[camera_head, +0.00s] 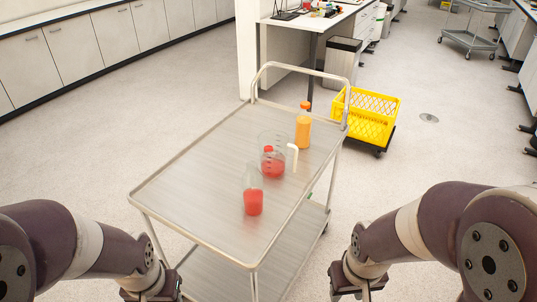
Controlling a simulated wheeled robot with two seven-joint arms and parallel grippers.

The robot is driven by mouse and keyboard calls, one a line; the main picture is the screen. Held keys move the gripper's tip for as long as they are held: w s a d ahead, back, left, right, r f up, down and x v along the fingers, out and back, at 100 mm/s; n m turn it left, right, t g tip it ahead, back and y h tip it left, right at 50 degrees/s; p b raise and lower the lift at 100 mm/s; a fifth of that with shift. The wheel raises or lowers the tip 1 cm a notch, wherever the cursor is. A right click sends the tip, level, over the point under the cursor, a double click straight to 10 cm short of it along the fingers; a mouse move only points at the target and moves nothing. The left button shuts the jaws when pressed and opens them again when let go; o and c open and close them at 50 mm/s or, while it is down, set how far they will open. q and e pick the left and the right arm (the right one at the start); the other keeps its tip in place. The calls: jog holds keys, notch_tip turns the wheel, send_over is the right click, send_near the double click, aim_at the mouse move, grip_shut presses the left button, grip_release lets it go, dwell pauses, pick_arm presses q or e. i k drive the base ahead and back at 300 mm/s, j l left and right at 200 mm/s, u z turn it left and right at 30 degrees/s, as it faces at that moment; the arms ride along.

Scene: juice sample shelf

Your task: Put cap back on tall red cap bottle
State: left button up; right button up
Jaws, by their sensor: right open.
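A clear container with red liquid (253,203) stands upright and open-topped near the front right of the metal cart's top. Behind it is a clear jug with a white handle (292,158), also holding red liquid. A bottle of orange juice (303,132) with an orange-red cap (305,105) on it stands farther back. I cannot make out a loose cap. My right gripper (350,296) is open at the bottom edge, right of the cart and apart from it. My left gripper (150,296) is at the bottom edge, left of the cart, mostly cut off. Neither touches the containers.
The cart top (190,190) has a raised rim and is bare on its left half. A rail handle (300,68) rises at its back. A yellow crate (368,115) on a dolly stands behind right. A grey bin (342,60) and desk are farther back. Open floor lies around.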

aim_at(253, 180)
jog(key=u, duration=1.85)
jog(key=k+l, duration=0.1)
jog(key=l, duration=1.25)
jog(key=k+l, duration=0.15)
jog(key=l, duration=0.5)
jog(key=k+l, duration=0.1)
jog(key=l, duration=0.55)
jog(key=k+l, duration=0.1)
jog(key=l, duration=1.25)
jog(key=k+u, duration=0.05)
